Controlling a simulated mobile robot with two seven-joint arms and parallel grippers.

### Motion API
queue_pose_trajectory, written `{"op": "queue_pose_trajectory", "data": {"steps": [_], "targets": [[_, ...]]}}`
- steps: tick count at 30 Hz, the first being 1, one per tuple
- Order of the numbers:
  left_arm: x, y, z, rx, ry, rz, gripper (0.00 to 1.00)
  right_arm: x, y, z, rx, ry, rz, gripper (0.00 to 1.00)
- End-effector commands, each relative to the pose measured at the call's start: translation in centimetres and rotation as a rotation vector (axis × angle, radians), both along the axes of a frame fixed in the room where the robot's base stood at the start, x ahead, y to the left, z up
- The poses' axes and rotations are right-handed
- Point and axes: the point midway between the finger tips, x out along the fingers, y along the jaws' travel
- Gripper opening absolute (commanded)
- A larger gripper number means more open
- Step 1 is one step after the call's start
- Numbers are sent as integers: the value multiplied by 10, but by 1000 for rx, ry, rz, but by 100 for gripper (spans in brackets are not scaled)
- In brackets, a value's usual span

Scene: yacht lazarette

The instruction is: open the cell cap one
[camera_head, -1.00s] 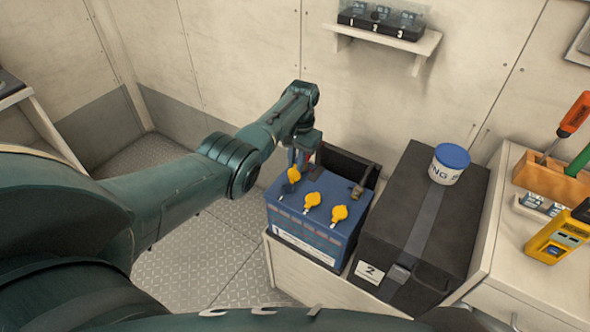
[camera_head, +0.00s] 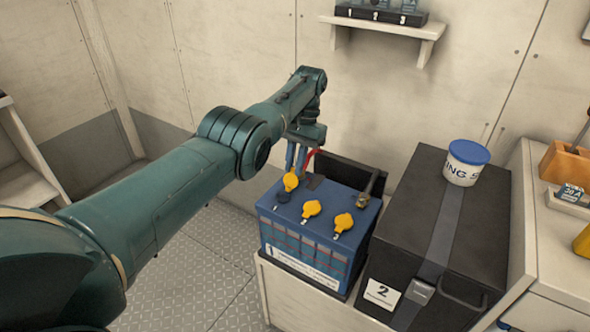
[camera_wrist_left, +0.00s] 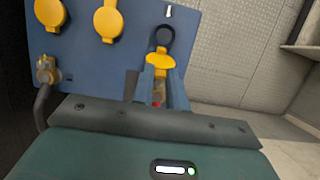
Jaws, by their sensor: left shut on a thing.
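A blue battery (camera_head: 312,250) marked 1 has three yellow cell caps on top. My left gripper (camera_head: 296,166) is shut on the leftmost yellow cap (camera_head: 291,181), which is tilted up beside a dark round cell opening (camera_head: 283,195). In the left wrist view this cap (camera_wrist_left: 159,63) sits between the two fingers, and the dark ring of the opening (camera_wrist_left: 164,36) shows just beyond it. The middle cap (camera_head: 312,208) and the right cap (camera_head: 344,222) lie flat on the battery. My right gripper is not in view.
A black box (camera_head: 415,235) marked 2 stands right of the battery, with a blue-lidded tub (camera_head: 466,163) on it. A battery terminal with a cable (camera_head: 369,190) is at the back right corner. A wall shelf (camera_head: 390,25) hangs behind. Floor at left is clear.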

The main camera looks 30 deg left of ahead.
Motion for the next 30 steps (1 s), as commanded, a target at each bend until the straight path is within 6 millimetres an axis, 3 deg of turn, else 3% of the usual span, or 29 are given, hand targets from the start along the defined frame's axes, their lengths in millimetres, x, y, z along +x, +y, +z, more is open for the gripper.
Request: {"op": "queue_pose_trajectory", "data": {"steps": [1, 12, 13, 21, 30], "targets": [[-7, -2, -10, -5, 34, -1, 0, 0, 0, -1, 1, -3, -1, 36], [-8, -2, -8, -4, 36, 0, 0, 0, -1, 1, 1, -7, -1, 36], [-8, -2, -8, -4, 36, 0, 15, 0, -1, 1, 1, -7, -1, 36], [-7, 0, -8, -2, 32, 2, 36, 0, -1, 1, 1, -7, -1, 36], [-5, 0, -2, -1, 23, 1, 36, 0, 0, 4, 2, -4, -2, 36]]}}
